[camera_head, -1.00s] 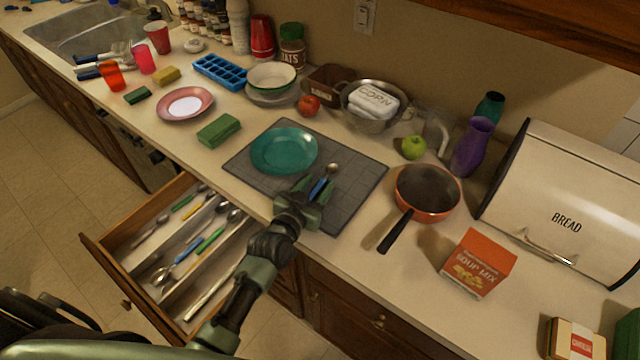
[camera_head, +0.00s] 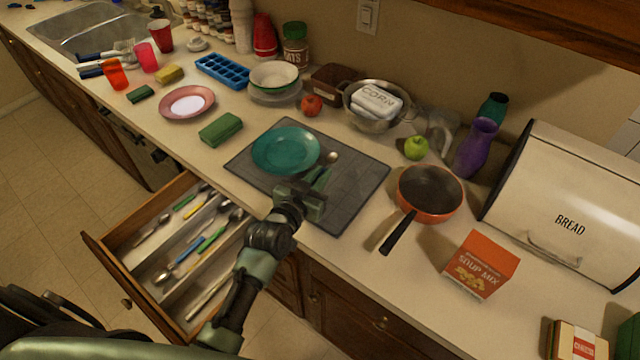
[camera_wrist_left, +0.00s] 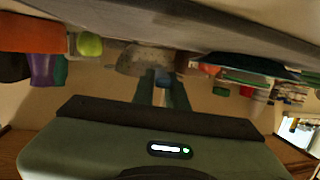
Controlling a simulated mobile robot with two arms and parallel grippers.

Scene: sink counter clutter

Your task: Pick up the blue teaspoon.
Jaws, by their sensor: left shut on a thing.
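The blue teaspoon shows in the head view only as its metal bowl (camera_head: 331,158), sticking out past my left gripper (camera_head: 317,183). The gripper hides its blue handle. My left gripper is shut on the teaspoon, over the grey mat (camera_head: 352,200) and just right of the teal plate (camera_head: 285,150). I cannot tell how far the spoon is above the mat. In the left wrist view the two fingers (camera_wrist_left: 161,90) stand close together, and the spoon is hard to make out. My right gripper is not in view.
An orange pan (camera_head: 429,194) with a black handle stands right of the mat, beside a soup mix box (camera_head: 480,265). An open drawer (camera_head: 185,250) with cutlery juts out at the left. A green sponge (camera_head: 220,129) lies left of the mat.

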